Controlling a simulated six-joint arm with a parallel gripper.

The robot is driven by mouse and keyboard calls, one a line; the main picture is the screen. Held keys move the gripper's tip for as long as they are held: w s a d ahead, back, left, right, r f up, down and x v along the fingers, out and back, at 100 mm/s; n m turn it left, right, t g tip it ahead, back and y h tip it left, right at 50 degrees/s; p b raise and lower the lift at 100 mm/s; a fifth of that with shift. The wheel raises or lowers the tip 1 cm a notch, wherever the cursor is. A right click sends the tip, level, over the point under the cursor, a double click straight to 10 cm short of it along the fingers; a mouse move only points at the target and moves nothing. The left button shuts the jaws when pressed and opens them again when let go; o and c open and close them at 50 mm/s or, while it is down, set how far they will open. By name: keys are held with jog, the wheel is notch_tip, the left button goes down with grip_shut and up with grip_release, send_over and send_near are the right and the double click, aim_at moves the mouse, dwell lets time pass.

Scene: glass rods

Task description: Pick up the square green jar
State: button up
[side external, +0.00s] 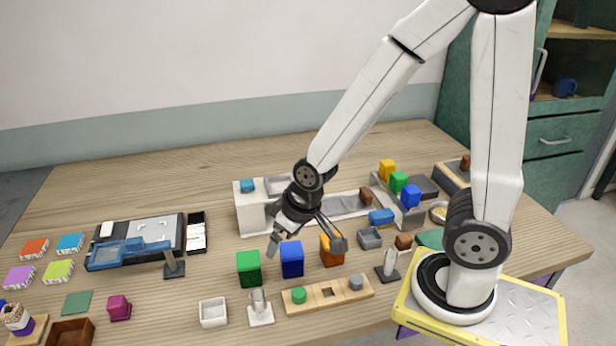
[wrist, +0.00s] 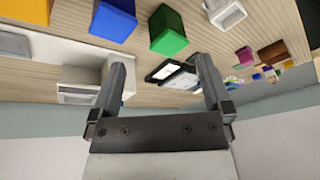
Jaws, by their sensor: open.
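The square green jar (side external: 249,270) stands upright on the table at the left end of a row, beside a square blue jar (side external: 291,260) and an orange one (side external: 331,251). In the wrist view the green jar (wrist: 167,31) is near the top centre, beyond the fingertips, with the blue jar (wrist: 113,18) to its left. My gripper (side external: 306,244) is open and empty, its fingers spread around and above the blue jar in the side view. It is apart from the green jar, to its right. In the wrist view both fingers of my gripper (wrist: 160,68) show with a clear gap.
A white tray (side external: 213,312), a clear holder (side external: 260,309) and a wooden peg block (side external: 328,295) stand in front of the jars. A white-grey unit (side external: 250,213) stands behind.

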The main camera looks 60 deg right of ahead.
aim_at(250, 264)
jog(key=w+a+f+m+t+h, duration=0.2)
jog(key=a+f+m+t+h, duration=0.3)
jog(key=f+m+t+h, duration=0.1)
jog(key=shift+w+a+h, duration=0.15)
jog(key=shift+a+h, duration=0.25)
jog(key=shift+h, duration=0.3)
jog(key=shift+w+d, duration=0.1)
jog(key=shift+x, duration=1.25)
jog(key=shift+x, duration=2.6)
